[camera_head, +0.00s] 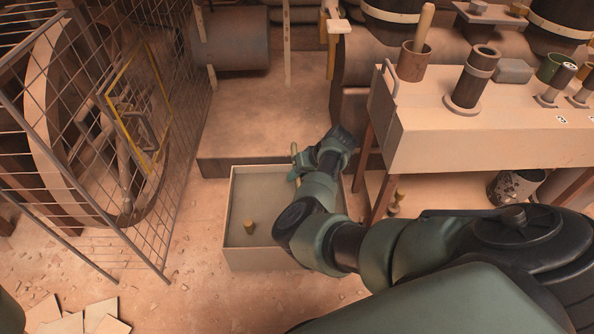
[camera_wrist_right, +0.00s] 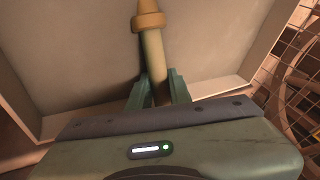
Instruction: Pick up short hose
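The short hose (camera_wrist_right: 155,56) is a pale tan tube with a brown collar (camera_wrist_right: 148,21) near its far end, in the right wrist view. It runs between the two green fingers of my right gripper (camera_wrist_right: 159,86), which press against its sides. In the head view my right gripper (camera_head: 295,174) is over the right part of an open box, and a small pale piece of the hose (camera_head: 294,150) shows beyond it. The hose's near end is hidden by the gripper body. My left gripper is not in view.
The pale open box (camera_head: 232,200) stands on the floor, with a small tan stub (camera_head: 249,226) in it. A wire-mesh cage (camera_head: 172,150) is at left. A bench (camera_head: 480,146) with cups and fittings is at right. Loose tiles (camera_head: 85,318) lie at lower left.

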